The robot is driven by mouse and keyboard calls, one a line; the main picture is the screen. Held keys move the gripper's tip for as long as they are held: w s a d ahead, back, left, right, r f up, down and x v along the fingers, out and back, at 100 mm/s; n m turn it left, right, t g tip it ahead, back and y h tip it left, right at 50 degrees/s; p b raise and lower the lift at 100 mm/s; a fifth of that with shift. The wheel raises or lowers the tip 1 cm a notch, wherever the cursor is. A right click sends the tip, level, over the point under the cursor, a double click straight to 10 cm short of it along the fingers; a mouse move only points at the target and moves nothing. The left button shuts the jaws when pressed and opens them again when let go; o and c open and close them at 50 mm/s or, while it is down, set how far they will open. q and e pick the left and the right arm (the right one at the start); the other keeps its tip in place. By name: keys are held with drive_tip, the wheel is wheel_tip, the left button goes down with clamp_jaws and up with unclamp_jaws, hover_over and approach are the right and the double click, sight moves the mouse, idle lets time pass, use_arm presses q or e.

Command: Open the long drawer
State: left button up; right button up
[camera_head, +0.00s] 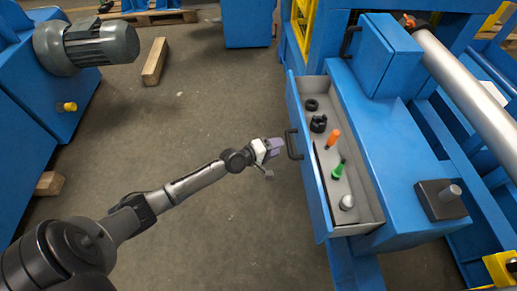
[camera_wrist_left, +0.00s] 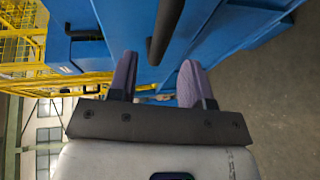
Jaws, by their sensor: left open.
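The long blue drawer (camera_head: 312,180) is pulled out from the blue machine body, so its grey inside shows. Its black handle (camera_head: 293,144) is on the front panel facing my left arm. My left gripper (camera_head: 273,148) is open and empty, just left of the handle and apart from it. In the left wrist view the two purple fingers of my left gripper (camera_wrist_left: 157,80) are spread. The dark handle (camera_wrist_left: 163,30) lies ahead, roughly in line with the gap between them. My right gripper is not in view.
The drawer holds black rings (camera_head: 318,123), an orange-handled tool (camera_head: 333,138), a green-handled tool (camera_head: 339,169) and a white round piece (camera_head: 347,202). A blue box (camera_head: 378,60) with another black handle (camera_head: 350,41) stands behind. A wooden block (camera_head: 155,62) lies on the floor. The floor around my arm is clear.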

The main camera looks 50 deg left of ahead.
use_arm(q)
drive_tip(key=p+v, duration=0.1)
drive_tip(key=v, duration=0.7)
idle(0.5)
